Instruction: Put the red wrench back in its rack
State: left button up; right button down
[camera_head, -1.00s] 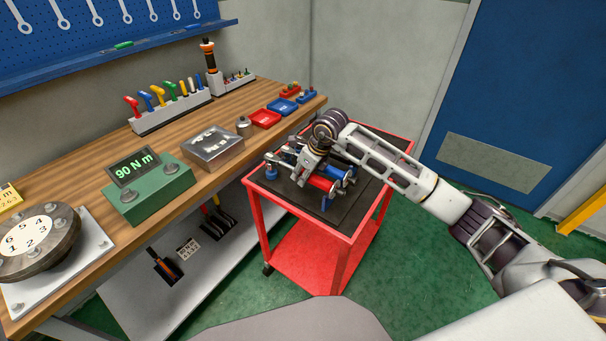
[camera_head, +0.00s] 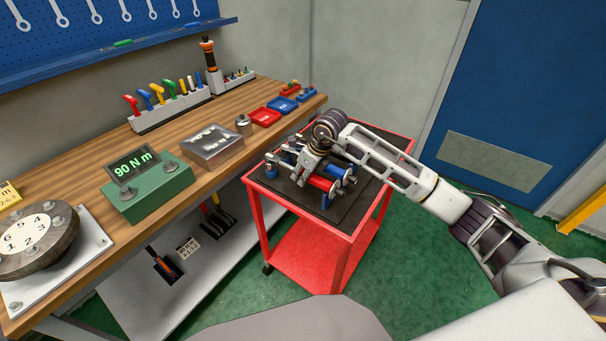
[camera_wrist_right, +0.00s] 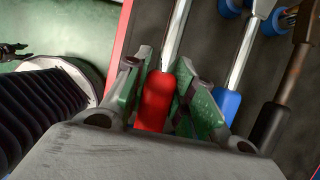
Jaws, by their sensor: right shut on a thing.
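The red wrench has a red handle (camera_wrist_right: 153,102) and a silver shaft in the right wrist view. My right gripper (camera_wrist_right: 156,82) is shut on the handle, with green-padded fingers on both sides. In the head view my right gripper (camera_head: 311,168) is over the black top of the red cart, and the red handle (camera_head: 322,183) shows beside it. Blue supports (camera_head: 326,198) stand on the cart around the tools. My gripper hides part of them, and I cannot tell whether the red wrench rests on them. My left gripper is not in view.
A blue-handled wrench (camera_wrist_right: 226,104) and a black-handled one (camera_wrist_right: 268,127) lie close to the right of the red one in the wrist view. The red cart (camera_head: 345,238) stands beside the wooden bench (camera_head: 215,170), which holds small trays and a green 90 N m display (camera_head: 150,190).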

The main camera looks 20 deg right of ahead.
jog(key=shift+f+b, duration=0.55)
jog(key=shift+f, duration=0.2)
dwell(1.2)
jog(key=shift+s+f, duration=0.1)
jog(key=shift+f, duration=0.2)
dwell(1.2)
jog(key=c, duration=1.1)
grip_release()
jog(key=shift+r, duration=0.1)
jog(key=shift+r, duration=0.15)
jog(key=shift+v, duration=3.85)
jog(key=shift+r, duration=0.1)
notch_tip(320, 180, up, 9)
jog(key=p, duration=0.8)
jog(key=shift+p, duration=0.4)
